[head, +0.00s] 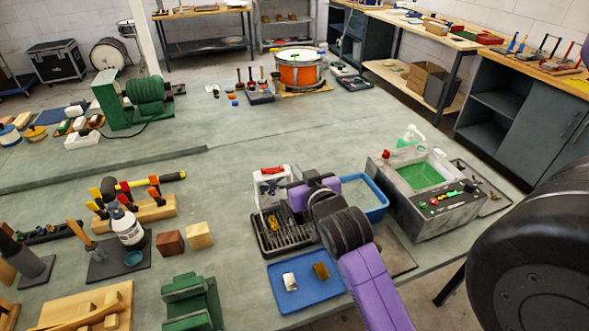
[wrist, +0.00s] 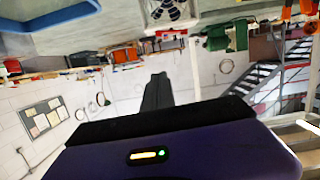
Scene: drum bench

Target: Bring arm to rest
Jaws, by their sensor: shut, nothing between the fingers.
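My arm, with purple links (head: 375,285) and black joints, reaches in from the lower right in the head view. It bends over the rack and tray area, with the purple hand at its far end. My gripper shows in the wrist view (wrist: 157,82) as dark fingers closed together, with nothing between them. The wrist picture is upside down, with the bench along its top and the room wall below. The fingers appear to point out over the bench toward the far room, touching nothing that I can see. The fingertips cannot be made out in the head view.
Around the arm are a black wire rack (head: 283,238), a blue tray (head: 306,283) with two small blocks, a blue-rimmed bin (head: 374,208) and a grey machine (head: 425,190) with a green basin. An orange drum (head: 298,75) stands farther back. The middle bench (head: 240,150) is clear.

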